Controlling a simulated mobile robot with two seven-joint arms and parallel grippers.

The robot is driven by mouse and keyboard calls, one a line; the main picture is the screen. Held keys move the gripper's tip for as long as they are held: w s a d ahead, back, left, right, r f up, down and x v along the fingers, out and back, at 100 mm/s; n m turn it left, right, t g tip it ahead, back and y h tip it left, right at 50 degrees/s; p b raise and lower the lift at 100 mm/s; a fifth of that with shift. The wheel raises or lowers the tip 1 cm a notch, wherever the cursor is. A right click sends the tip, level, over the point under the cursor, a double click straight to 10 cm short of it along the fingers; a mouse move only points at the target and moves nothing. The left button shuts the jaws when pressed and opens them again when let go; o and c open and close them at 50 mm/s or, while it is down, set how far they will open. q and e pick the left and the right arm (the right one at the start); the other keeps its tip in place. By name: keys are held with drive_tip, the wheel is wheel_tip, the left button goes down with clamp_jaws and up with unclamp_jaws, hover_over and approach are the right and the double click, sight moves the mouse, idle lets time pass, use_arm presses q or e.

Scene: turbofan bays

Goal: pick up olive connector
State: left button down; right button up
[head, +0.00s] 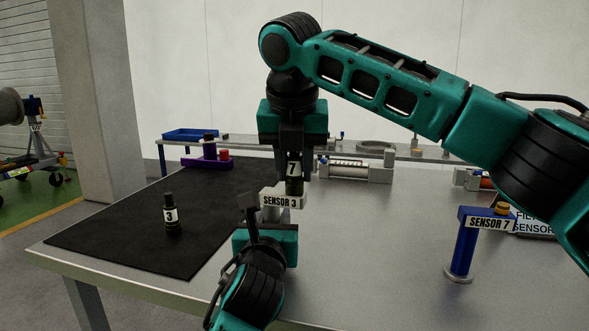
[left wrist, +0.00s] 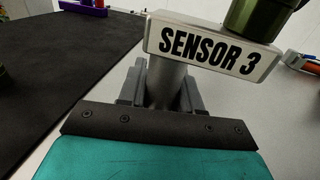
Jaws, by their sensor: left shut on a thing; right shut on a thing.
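A dark olive connector with a white "7" label (head: 294,186) is held upright in my right gripper (head: 292,152), which points down from above. Its lower end is at the top of the grey SENSOR 3 stand (head: 283,200); I cannot tell whether it is seated there. The olive connector also shows at the top of the left wrist view (left wrist: 262,14). My left gripper (head: 250,207) is shut on the SENSOR 3 stand's grey post (left wrist: 167,82), below its label plate. Another dark connector, labelled "3" (head: 171,215), stands upright on the black mat (head: 110,235).
A blue SENSOR 7 stand (head: 465,245) with an orange-topped part is at right, beside a partly hidden sign. A purple holder (head: 207,163) and a blue tray (head: 190,134) are at the back left. The table's front right (head: 385,270) is clear.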

clamp_jaws()
wheel_tip(320, 180, up, 10)
idle(0.3)
use_arm(q)
drive_tip(key=c, duration=0.7)
unclamp_jaws()
drive_tip(key=s, duration=0.4)
drive_tip(key=s+a, duration=0.1)
drive_tip(key=s, duration=0.7)
drive_tip(key=shift+a, duration=0.2)
